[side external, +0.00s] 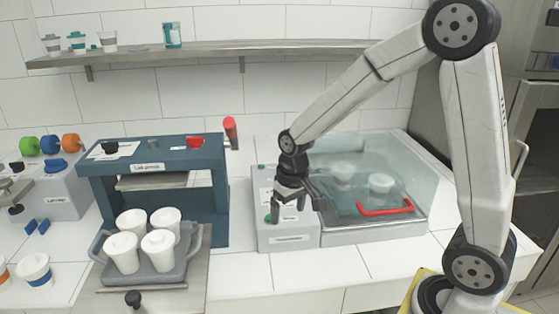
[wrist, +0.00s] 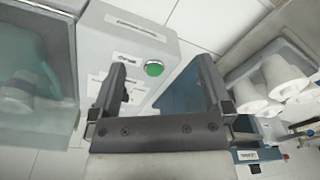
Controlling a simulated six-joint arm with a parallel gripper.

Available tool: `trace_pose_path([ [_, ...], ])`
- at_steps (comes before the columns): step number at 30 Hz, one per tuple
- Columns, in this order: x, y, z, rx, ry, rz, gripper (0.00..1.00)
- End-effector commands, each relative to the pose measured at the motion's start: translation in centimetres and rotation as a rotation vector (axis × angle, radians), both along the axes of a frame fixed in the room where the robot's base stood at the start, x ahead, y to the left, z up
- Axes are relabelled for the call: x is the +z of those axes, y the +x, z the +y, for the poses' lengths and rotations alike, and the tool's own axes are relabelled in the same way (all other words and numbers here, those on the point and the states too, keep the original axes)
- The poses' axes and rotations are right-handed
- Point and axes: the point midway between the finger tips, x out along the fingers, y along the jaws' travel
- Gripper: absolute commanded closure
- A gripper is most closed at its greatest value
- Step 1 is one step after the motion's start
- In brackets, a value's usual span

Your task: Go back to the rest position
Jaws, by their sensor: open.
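My gripper (side external: 290,206) is open and empty. It hangs low over the front of the white control box of the covered machine, close to a green button (side external: 268,218). In the wrist view my gripper (wrist: 165,78) has its two fingers spread apart, with the green button (wrist: 154,68) beyond them and between them. A gap shows between the fingers and the button in the wrist view.
The machine's clear cover (side external: 385,170) is down over white cups, with a red handle (side external: 385,208) in front. A grey tray (side external: 165,278) with several white lidded cups stands at the left, before the blue lid press (side external: 210,180). A shelf (side external: 210,52) runs along the wall.

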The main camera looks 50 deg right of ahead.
Motion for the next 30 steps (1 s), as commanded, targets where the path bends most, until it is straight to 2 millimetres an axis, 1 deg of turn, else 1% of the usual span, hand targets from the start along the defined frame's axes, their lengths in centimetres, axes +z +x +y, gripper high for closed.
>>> trace_pose_path([
  [1, -0.1, -1.1, 0.5, 0.025, -0.006, -0.016, 0.00],
  [6, -0.8, -4.5, 2.0, 0.106, -0.025, -0.074, 0.00],
  [9, -1.1, -6.3, 2.6, 0.147, -0.034, -0.104, 0.00],
  [13, -1.6, -8.1, 3.1, 0.188, -0.042, -0.131, 0.00],
  [18, -1.8, -9.0, 3.4, 0.210, -0.046, -0.148, 0.00],
  [30, -1.8, -9.1, 3.4, 0.212, -0.047, -0.150, 0.00],
])
